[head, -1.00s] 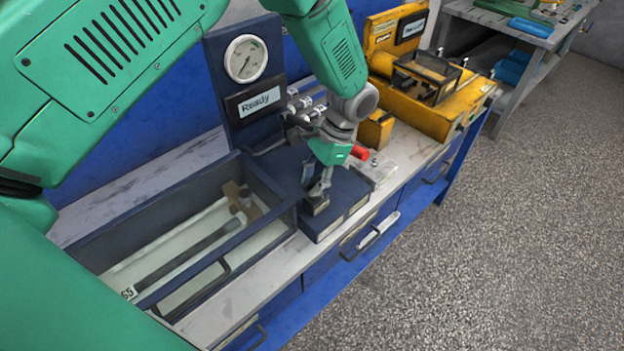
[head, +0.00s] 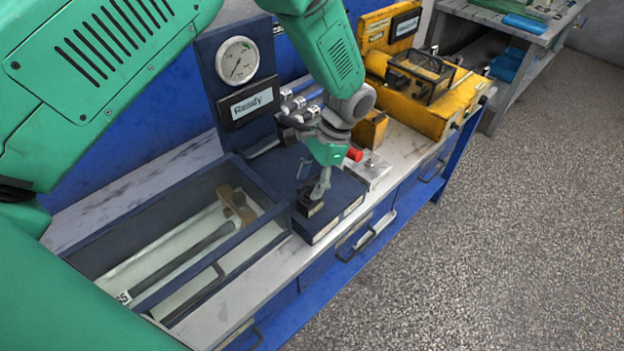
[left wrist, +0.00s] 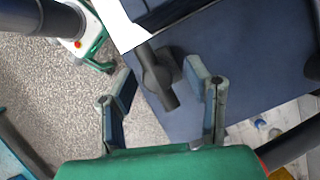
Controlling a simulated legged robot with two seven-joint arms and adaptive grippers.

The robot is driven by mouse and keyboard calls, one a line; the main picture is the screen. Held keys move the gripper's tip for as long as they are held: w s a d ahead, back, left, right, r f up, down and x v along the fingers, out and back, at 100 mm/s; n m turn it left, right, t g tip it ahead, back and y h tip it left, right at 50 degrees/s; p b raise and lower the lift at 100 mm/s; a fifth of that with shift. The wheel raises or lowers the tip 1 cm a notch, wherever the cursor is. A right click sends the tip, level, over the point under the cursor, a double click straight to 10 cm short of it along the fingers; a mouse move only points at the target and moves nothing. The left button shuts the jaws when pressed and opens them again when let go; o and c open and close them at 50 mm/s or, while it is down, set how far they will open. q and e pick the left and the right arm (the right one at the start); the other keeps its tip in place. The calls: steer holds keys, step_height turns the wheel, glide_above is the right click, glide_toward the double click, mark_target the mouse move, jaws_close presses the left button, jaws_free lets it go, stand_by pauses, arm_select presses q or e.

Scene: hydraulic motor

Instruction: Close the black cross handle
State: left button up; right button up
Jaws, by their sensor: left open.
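The black cross handle (left wrist: 158,75) shows in the left wrist view as a dark hub with bars, on a dark blue surface. It lies between the two spread fingers of my left gripper (left wrist: 162,90), with visible gaps to both. In the head view my left gripper (head: 312,180) points down over the dark blue block on the bench. A small black part (head: 309,206), seemingly the handle, shows just below its fingers, partly hidden by them. My right gripper is in neither view.
A panel with a round gauge (head: 237,60) and a "Ready" sign (head: 251,102) stands behind the block. A red part (head: 354,153) and yellow equipment (head: 432,105) are to the right. The grey floor in front is clear.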

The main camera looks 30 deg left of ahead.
arm_select(q)
steer(key=shift+r, duration=0.2)
steer(key=v, duration=1.1)
steer(key=shift+w+d+r, duration=0.2)
steer(key=shift+w, duration=0.1)
steer(key=shift+s+f, duration=0.1)
